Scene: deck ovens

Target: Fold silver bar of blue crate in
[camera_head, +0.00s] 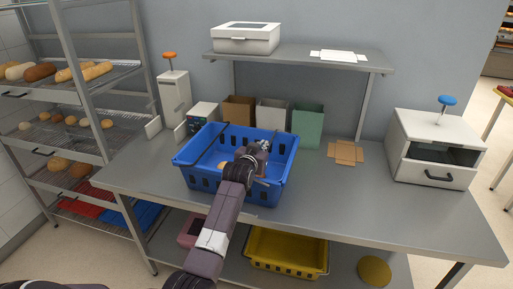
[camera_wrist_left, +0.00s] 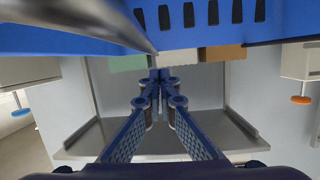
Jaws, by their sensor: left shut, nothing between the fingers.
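The blue crate (camera_head: 190,164) stands on the grey worktable, with a small piece of bread (camera_head: 222,165) visible inside. My left gripper (camera_head: 263,145) is over the crate's opening near the back right, and my arm crosses the crate's front wall. In the left wrist view the gripper (camera_wrist_left: 160,76) is shut with its fingertips together and nothing between them. The silver bar (camera_wrist_left: 112,22) runs diagonally close to the fingers at the top left of that view, beside the crate's blue wall (camera_wrist_left: 250,14). I cannot tell whether the fingers touch it. My right gripper is not in view.
Brown, white and green bins (camera_head: 307,122) stand behind the crate. A white box with a blue knob (camera_head: 430,150) is at the right. A shelf (camera_head: 300,57) hangs above. A bread rack (camera_head: 75,110) stands left. The table between crate and white box is mostly clear.

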